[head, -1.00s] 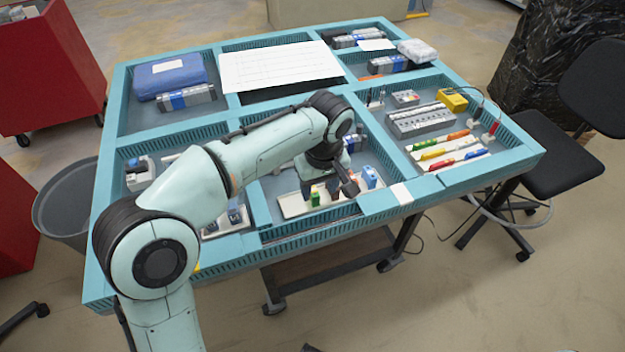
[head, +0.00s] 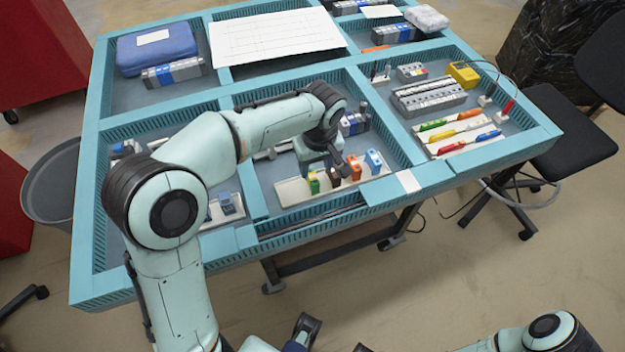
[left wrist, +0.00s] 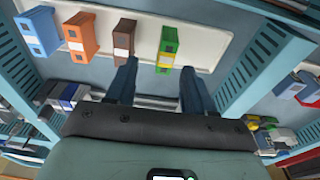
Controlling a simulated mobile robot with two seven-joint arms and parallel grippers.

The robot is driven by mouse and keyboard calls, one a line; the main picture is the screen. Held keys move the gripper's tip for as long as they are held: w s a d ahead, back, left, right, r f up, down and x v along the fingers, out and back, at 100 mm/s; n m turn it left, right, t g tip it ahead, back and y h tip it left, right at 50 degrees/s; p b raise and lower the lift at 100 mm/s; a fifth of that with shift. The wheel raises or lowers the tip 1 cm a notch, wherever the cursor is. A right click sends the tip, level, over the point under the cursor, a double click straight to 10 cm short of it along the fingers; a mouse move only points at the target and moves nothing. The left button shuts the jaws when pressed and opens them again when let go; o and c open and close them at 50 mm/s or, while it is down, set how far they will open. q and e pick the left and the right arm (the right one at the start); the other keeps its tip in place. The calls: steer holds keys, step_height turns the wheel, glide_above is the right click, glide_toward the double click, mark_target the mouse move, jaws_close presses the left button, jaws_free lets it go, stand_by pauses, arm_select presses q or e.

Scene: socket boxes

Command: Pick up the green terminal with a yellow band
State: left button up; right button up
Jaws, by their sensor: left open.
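The green terminal with a yellow band (head: 314,183) stands at the left of a row of terminals on a white strip in the table's front middle compartment. In the left wrist view the green terminal (left wrist: 167,47) is the rightmost of the row, just beyond the fingertips. My left gripper (left wrist: 158,68) is open and empty, its two fingers apart, with the green terminal between their lines but not visibly touched. In the head view my left gripper (head: 341,168) is partly hidden by its own wrist.
Teal dividers (head: 400,140) wall the compartment. Coloured pens (head: 462,132) and a grey block (head: 428,96) lie in the right compartment.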

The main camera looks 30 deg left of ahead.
mark_target(312, 176)
arm_select(q)
steer(key=f, duration=0.4)
steer(key=shift+s+a+f+b, duration=0.15)
steer(key=shift+s+a+b, duration=0.1)
steer(key=shift+a+b, duration=0.1)
steer(key=shift+f, duration=0.5)
steer(key=shift+w, duration=0.1)
jaws_close()
